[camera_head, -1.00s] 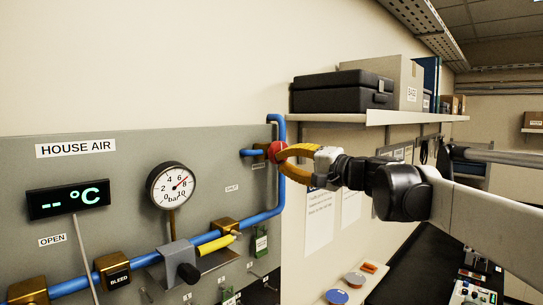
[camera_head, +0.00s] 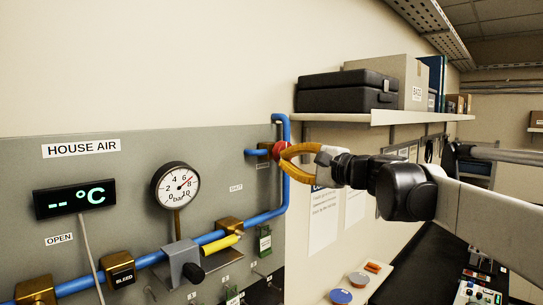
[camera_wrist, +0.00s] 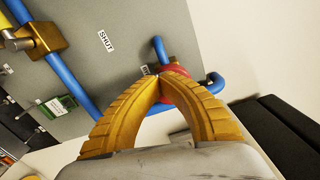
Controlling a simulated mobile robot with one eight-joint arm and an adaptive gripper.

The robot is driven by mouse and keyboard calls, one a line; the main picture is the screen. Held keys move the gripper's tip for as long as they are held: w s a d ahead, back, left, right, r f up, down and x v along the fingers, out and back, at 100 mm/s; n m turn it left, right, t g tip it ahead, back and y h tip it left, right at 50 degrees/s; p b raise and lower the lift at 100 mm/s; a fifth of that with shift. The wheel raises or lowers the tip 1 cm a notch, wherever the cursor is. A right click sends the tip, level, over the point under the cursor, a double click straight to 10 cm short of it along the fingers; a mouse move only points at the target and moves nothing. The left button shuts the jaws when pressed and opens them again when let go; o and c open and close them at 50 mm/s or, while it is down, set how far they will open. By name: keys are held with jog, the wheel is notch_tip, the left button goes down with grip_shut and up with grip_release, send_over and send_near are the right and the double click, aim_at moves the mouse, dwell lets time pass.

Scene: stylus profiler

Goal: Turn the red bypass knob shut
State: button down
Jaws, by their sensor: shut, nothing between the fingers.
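The red bypass knob (camera_head: 281,149) sits on a small brass valve at the upper right of the grey panel, beside a vertical blue pipe. My gripper (camera_head: 282,157) has yellow curved fingers, and its tips are right at the knob. In the wrist view the fingertips (camera_wrist: 160,78) meet in front of the red knob (camera_wrist: 178,72), which is partly hidden behind them. The fingers are shut with nothing between them. I cannot tell whether the tips touch the knob.
The HOUSE AIR panel (camera_head: 120,180) carries a round gauge (camera_head: 176,185), a digital display (camera_head: 75,197) and a yellow-handled valve (camera_head: 221,243) on the blue pipe. A shelf (camera_head: 370,117) with a black case (camera_head: 345,92) stands to the right, above my gripper.

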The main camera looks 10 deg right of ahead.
jog(key=n, duration=0.5)
jog(key=shift+w+d+f, duration=0.2)
jog(key=shift+d+f, duration=0.05)
jog(key=n, duration=0.4)
jog(key=shift+w+d+f+n, duration=0.1)
jog(key=shift+w+d+n, duration=0.15)
jog(key=shift+d+n, duration=0.15)
jog(key=n, duration=0.4)
jog(key=shift+w+d+n, duration=0.25)
jog(key=shift+n, duration=0.15)
